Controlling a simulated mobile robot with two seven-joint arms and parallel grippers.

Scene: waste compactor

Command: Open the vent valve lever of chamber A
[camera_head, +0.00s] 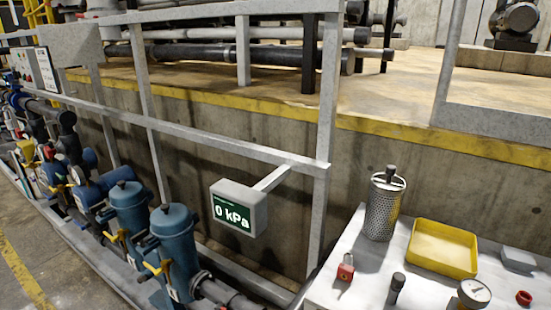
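Two blue chambers with domed lids stand side by side at the lower left: a nearer one (175,250) and one behind it (130,208). A yellow lever (156,269) sits low on the front of the nearer chamber. Another yellow lever (117,236) sits by the chamber behind. I cannot read their small tags, so I cannot tell which is chamber A or which lever is its vent valve. A display box (238,209) right of the chambers reads "0 kPa". Neither of my grippers is in view.
A grey table (330,290) at lower right holds a perforated cylinder (383,208), yellow tray (442,247), red padlock (345,268) and gauge (474,293). A grey rail frame (240,145) runs behind the chambers. Open floor (25,265) lies at far left.

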